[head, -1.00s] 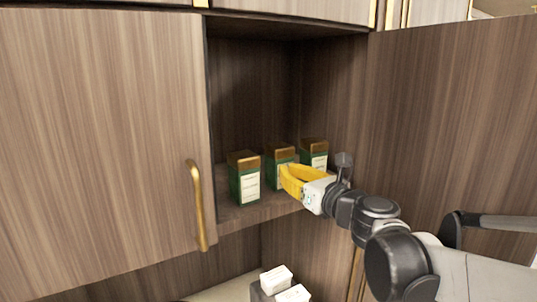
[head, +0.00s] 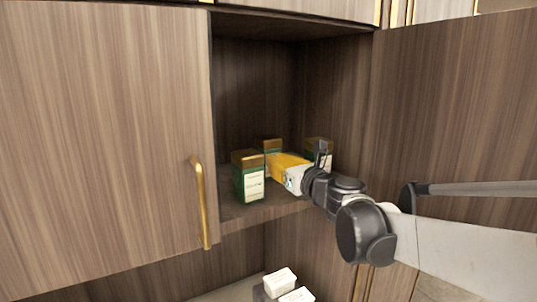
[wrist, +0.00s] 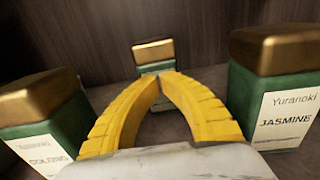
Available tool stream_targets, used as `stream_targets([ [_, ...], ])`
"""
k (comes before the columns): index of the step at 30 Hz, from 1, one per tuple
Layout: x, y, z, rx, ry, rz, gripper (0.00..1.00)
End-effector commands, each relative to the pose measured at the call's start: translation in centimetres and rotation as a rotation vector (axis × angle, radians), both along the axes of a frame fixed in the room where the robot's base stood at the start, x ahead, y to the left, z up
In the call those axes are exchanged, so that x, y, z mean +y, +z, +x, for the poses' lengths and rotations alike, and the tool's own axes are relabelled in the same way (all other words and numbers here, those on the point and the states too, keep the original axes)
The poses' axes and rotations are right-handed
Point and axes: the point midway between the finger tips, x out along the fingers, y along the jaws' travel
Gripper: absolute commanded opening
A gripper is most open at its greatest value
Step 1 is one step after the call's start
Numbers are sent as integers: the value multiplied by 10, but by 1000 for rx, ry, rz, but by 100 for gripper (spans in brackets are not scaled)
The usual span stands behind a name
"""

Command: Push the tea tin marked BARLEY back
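Three green tea tins with brown-gold lids stand in the open cupboard. The middle tin (head: 272,146) is set farther back than the other two; my fingers hide its label, so I cannot read its name. It also shows in the wrist view (wrist: 154,58), straight beyond my fingertips. The left tin (head: 249,182) reads OOLONG in the wrist view (wrist: 45,120). The right tin (head: 321,147) reads JASMINE in the wrist view (wrist: 275,90). My gripper (wrist: 160,76) has yellow fingers with their tips together, at or very near the middle tin's front, between the outer tins.
The cupboard shelf (head: 238,212) has a front edge below my wrist. A closed door (head: 100,130) with a brass handle (head: 201,205) is at left; an open door (head: 460,110) is at right. White boxes (head: 280,282) sit below. Space behind the middle tin looks clear.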

Motion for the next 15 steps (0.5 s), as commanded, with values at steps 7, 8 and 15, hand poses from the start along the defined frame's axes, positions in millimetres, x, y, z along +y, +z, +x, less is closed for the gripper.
stream_targets([
  [7, 12, -1, 17, 0, 2, 0, 0],
  [8, 13, -1, 19, 0, 2, 0, 0],
  [15, 24, 0, 35, 0, 1, 0, 0],
])
